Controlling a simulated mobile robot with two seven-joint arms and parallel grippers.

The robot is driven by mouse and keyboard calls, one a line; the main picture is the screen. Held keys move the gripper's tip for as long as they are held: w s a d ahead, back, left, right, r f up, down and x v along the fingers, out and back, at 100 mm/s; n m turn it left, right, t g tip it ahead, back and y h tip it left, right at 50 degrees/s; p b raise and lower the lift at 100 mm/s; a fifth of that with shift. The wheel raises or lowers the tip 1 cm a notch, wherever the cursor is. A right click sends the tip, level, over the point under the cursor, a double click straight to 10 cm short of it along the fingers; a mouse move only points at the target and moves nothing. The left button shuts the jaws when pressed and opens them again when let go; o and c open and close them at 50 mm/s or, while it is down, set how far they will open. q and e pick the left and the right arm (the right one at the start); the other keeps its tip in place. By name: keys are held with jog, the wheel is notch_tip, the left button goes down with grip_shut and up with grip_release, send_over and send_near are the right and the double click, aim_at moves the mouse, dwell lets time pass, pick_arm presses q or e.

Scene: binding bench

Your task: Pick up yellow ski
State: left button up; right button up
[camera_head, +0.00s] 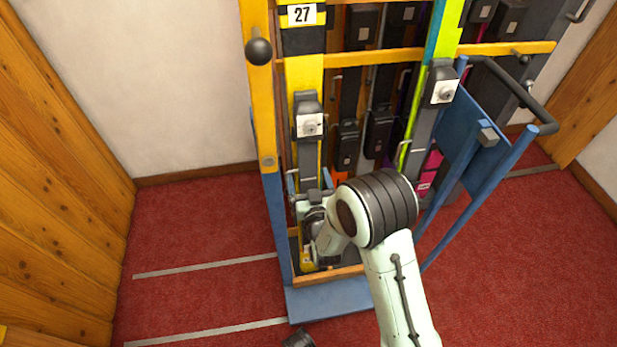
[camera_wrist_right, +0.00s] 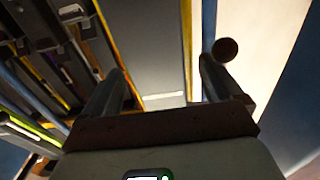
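The yellow ski (camera_head: 304,72) stands upright at the left end of the rack, with a black band, a number 27 tag and a grey binding. Its lower part is partly hidden by my right arm. My right gripper (camera_head: 308,190) is low in front of the ski, below the binding. In the right wrist view its two fingers (camera_wrist_right: 165,85) are spread apart. A yellow-edged strip (camera_wrist_right: 187,50) runs between them in that view; I cannot tell whether it is the ski or the rack, or whether a finger touches it.
The rack has a yellow and blue post (camera_head: 257,110) close on the left, with a dark ball knob (camera_head: 258,51). Other skis (camera_head: 441,40) stand to the right, beside a blue tubular frame (camera_head: 490,180). Red carpet (camera_head: 200,220) is clear at left.

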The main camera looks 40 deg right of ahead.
aim_at(309, 165)
jog(key=c, duration=1.5)
jog(key=shift+r, duration=0.15)
grip_shut()
jog(key=shift+r, duration=0.45)
notch_tip(309, 165, up, 5)
jog(key=shift+f+p, duration=0.1)
jog(key=shift+p, duration=1)
notch_tip(309, 165, up, 13)
jog(key=p, duration=0.4)
jog(key=shift+f, duration=0.1)
jog(key=shift+r+p, duration=0.4)
jog(key=shift+r, duration=0.4)
pick_arm(q)
jog(key=s+d+r+g+h, duration=0.1)
jog(key=s+d+r, duration=0.3)
jog(key=r, duration=0.5)
jog(key=shift+s+d+m, duration=0.35)
jog(key=shift+s+m, duration=0.05)
jog(key=shift+s, duration=0.3)
jog(key=shift+f, duration=0.1)
